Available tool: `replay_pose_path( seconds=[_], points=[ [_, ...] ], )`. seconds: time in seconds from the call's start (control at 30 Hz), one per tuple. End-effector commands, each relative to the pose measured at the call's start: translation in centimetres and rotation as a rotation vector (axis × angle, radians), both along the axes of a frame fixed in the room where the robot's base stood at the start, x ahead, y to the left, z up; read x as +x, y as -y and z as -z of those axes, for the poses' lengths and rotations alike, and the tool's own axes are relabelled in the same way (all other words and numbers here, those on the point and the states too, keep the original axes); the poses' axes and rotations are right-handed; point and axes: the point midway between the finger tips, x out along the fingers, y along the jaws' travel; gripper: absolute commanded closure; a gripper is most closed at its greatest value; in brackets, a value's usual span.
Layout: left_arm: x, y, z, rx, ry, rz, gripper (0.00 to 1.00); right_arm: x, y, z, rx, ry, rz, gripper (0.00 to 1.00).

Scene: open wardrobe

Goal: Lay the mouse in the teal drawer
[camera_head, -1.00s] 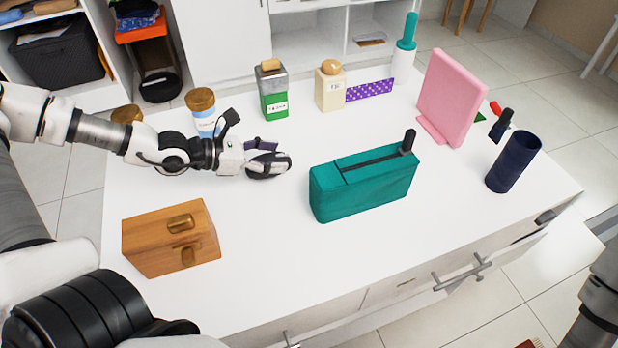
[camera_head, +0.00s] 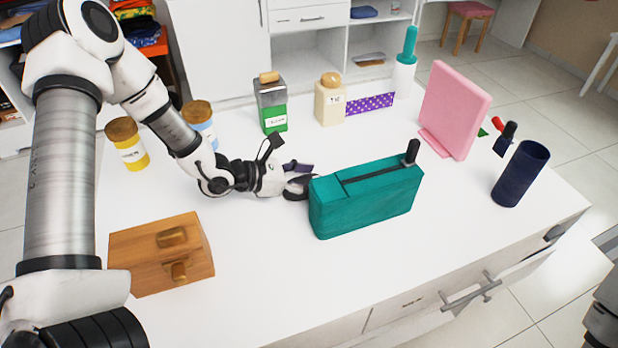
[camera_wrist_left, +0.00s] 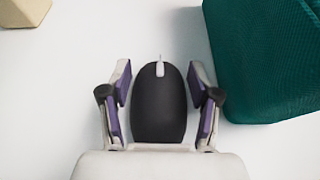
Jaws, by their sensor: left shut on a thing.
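A black computer mouse (camera_wrist_left: 158,108) with a light scroll wheel sits between the purple-padded fingers of my left gripper (camera_wrist_left: 160,100), in the left wrist view. The gripper is shut on it. In the head view this gripper (camera_head: 299,180) is just left of a teal fabric case (camera_head: 366,205), and the mouse is mostly hidden by the fingers. Whether the mouse touches the table cannot be told. The teal case (camera_wrist_left: 268,60) shows at the right in the wrist view, apart from the fingers. I see no teal drawer front. My right gripper is out of view.
A wooden box with knobs (camera_head: 155,262) stands front left on the white table (camera_head: 290,270). Jars and bottles (camera_head: 271,105) line the back. A pink panel (camera_head: 455,110) and a navy cup (camera_head: 521,175) stand at right. The front middle is clear.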

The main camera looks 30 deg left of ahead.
Motion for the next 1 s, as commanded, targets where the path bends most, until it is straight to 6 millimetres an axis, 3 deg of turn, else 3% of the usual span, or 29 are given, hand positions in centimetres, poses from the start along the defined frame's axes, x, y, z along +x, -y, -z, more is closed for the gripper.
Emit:
replay_pose_path(
  seconds=[0.23, 0.27, 0.3, 0.33, 0.73, 1.0],
  points=[
    [0.0, 0.0, 0.5, 0.000, 0.000, 0.000, 0.74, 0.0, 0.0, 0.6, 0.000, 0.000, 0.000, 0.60],
    [0.0, 0.0, 0.4, 0.000, 0.000, 0.001, 0.31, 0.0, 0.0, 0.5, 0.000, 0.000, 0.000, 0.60],
    [0.0, 0.0, 0.3, 0.000, 0.000, 0.001, 0.17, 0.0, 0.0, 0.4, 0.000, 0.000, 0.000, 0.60],
    [0.0, 0.0, 0.3, 0.000, 0.000, 0.001, 0.13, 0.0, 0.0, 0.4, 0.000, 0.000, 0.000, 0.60],
    [0.0, 0.0, -0.5, 0.000, 0.000, 0.001, 0.13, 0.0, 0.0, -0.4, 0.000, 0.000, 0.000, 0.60],
    [-2.8, -2.7, -2.2, -0.009, 0.002, -0.008, 0.13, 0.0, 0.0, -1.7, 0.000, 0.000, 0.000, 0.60]
  ],
)
